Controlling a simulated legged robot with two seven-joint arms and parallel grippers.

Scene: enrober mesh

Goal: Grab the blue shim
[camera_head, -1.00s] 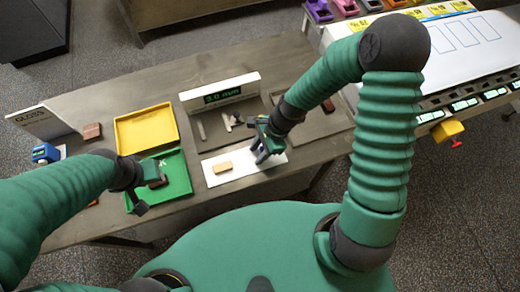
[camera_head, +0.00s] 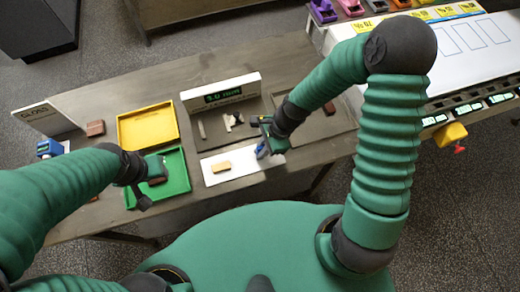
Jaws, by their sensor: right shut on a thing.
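My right gripper (camera_head: 268,149) is shut on a small blue piece, which looks like the blue shim (camera_head: 261,151). It is over the right end of the white plate (camera_head: 243,159). The gripper hides most of the shim, and I cannot tell whether the shim still touches the plate. My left gripper (camera_head: 146,190) hangs over the left part of the green tray (camera_head: 183,180). I cannot tell whether its fingers are open or shut.
A tan block (camera_head: 221,167) lies on the white plate. A brown block (camera_head: 157,170) is in the green tray. A yellow tray (camera_head: 147,127), a display stand (camera_head: 222,93) and a blue device (camera_head: 48,148) stand on the table. Small grey pieces (camera_head: 229,121) lie behind the plate.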

